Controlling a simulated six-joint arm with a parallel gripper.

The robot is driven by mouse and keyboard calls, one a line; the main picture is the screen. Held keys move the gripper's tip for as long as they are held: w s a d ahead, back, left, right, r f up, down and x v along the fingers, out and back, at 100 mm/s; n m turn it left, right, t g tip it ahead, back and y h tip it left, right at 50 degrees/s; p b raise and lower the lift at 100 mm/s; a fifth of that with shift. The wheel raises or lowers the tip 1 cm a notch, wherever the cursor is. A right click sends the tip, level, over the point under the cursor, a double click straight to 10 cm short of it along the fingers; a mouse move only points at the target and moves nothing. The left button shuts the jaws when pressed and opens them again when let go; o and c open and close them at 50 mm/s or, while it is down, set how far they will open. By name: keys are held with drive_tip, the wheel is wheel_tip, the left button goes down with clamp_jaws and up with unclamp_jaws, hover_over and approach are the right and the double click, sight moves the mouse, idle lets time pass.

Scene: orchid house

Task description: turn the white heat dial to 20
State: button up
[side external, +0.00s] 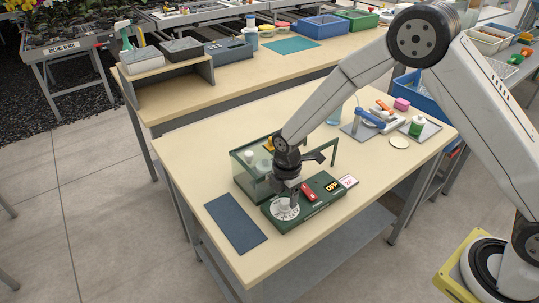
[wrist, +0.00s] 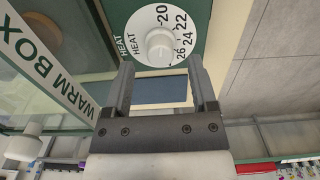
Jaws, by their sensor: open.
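The white heat dial (wrist: 160,40) shows large in the wrist view, with a round knob at its centre and the numbers 20, 22, 24 and 26 and the word HEAT around it. I cannot make out a pointer mark that tells the setting. My gripper (wrist: 161,64) is open, its two fingers apart with the knob between their lines, just beyond the tips; contact cannot be told. In the side view the dial (side external: 284,210) lies at the left end of the green control panel (side external: 311,206), with my gripper (side external: 294,199) pointing down over it and hiding part of it.
The glass-sided warm box (side external: 251,177) stands right behind the panel. The panel also carries a red switch (side external: 309,192) and an OFF display (side external: 332,186). A dark blue mat (side external: 236,222) lies to the left. Trays with tools (side external: 370,126) lie at the back right.

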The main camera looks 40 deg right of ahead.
sight(286, 201)
drive_tip(key=shift+r, duration=2.9)
drive_tip(key=shift+s+d+r+m, duration=0.3)
drive_tip(key=shift+d+m, duration=0.05)
drive_tip(key=shift+m, duration=0.05)
drive_tip(key=s+d+r+m+t, duration=0.1)
drive_tip(key=s+d+r+m, duration=0.2)
drive_tip(key=s+m, duration=0.5)
drive_tip(key=s+d+r+m+t, duration=0.1)
drive_tip(key=s+d+r+m, duration=0.2)
drive_tip(key=s+d+m, duration=0.3)
drive_tip(key=s+m, duration=0.2)
drive_tip(key=m, duration=0.1)
drive_tip(key=shift+d+r+t, duration=0.2)
drive_tip(key=shift+d+t, duration=0.05)
drive_tip(key=shift+t, duration=0.05)
